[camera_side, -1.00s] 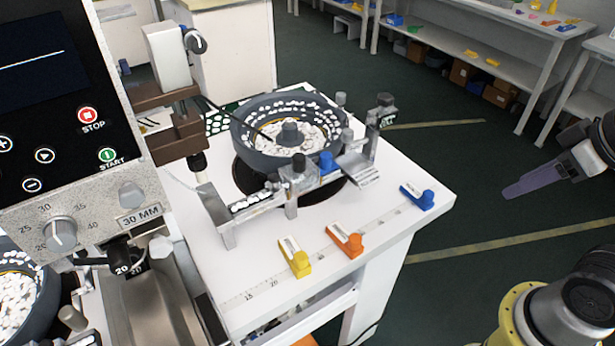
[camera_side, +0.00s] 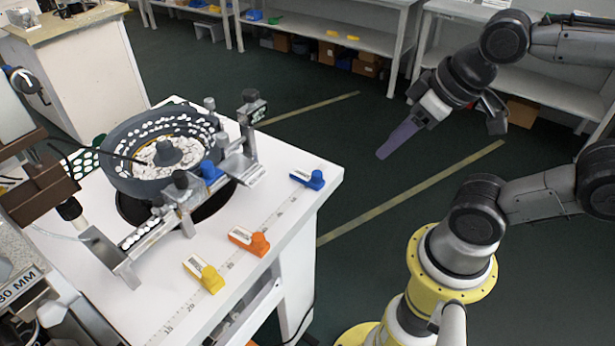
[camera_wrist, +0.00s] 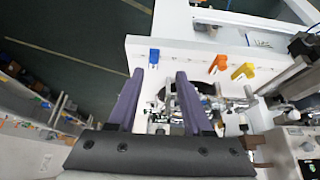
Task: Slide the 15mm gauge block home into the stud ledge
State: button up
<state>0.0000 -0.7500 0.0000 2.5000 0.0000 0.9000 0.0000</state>
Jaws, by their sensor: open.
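Three small gauge blocks lie on the white table: yellow (camera_side: 205,275), orange (camera_side: 249,241) and blue (camera_side: 308,179). Their labels are too small to read, so I cannot tell which is 15 mm. A metal rail-like ledge with a blue piece (camera_side: 211,172) on it stands in front of the bowl; its studs are not clear. My gripper (camera_side: 382,155), with purple fingers, is in the air right of the table, apart from all blocks. In the wrist view my gripper (camera_wrist: 159,74) is open and empty, with the blue block (camera_wrist: 154,56) seen beyond the gap between its fingertips.
A dark round bowl (camera_side: 112,170) with white pieces stands behind the ledge. A printed scale (camera_side: 180,318) runs along the table's front edge. A control unit (camera_side: 22,305) is at the left. Green floor is clear between the table and the back shelves.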

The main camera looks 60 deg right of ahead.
dwell(0.3)
jog(key=shift+o, duration=1.2)
